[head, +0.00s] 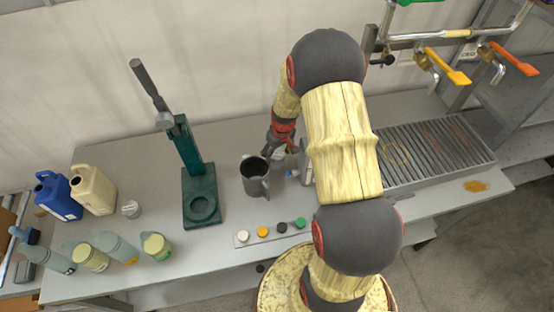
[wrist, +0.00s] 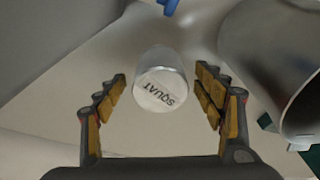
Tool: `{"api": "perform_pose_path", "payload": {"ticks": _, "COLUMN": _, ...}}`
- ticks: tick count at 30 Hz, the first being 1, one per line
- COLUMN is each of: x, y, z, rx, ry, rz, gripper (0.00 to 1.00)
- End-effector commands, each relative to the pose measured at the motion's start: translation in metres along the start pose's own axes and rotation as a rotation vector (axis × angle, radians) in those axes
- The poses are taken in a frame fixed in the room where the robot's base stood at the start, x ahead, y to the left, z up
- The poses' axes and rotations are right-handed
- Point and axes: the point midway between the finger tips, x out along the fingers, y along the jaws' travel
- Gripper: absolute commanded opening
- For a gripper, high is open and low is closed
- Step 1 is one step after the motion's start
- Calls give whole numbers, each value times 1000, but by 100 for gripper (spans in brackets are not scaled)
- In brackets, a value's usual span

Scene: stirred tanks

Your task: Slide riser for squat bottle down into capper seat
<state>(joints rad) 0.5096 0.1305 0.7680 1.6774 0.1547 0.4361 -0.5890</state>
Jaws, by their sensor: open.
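The riser is a short silver cylinder (wrist: 160,72) with "SQUAT" printed on its pale top face. In the wrist view it stands between and slightly beyond the two spread fingers of my gripper (wrist: 161,92), with a gap on each side. In the head view the riser (head: 279,155) is a small pale shape just below my gripper (head: 283,146), partly hidden by it. The capper is a dark green stand (head: 190,150) with a grey lever. Its seat is a round recess (head: 202,208) in the base, with nothing in it.
A grey metal jug (head: 254,182) stands between the capper and the riser. Several coloured caps lie on a white strip (head: 272,232) in front. Bottles and jugs stand at left, beside a small pale cylinder (head: 131,209). A slatted drain (head: 435,152) lies at right.

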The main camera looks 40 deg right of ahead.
Motion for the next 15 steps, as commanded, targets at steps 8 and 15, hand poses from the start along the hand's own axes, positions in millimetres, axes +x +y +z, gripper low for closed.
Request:
{"api": "perform_pose_path", "payload": {"ticks": 8, "x": 4, "y": 0, "z": -1, "rx": 0, "ry": 1, "rz": 0, "gripper": 69}}
{"api": "perform_pose_path", "payload": {"ticks": 15, "x": 4, "y": 0, "z": 0, "rx": 0, "ry": 1, "rz": 0, "gripper": 55}}
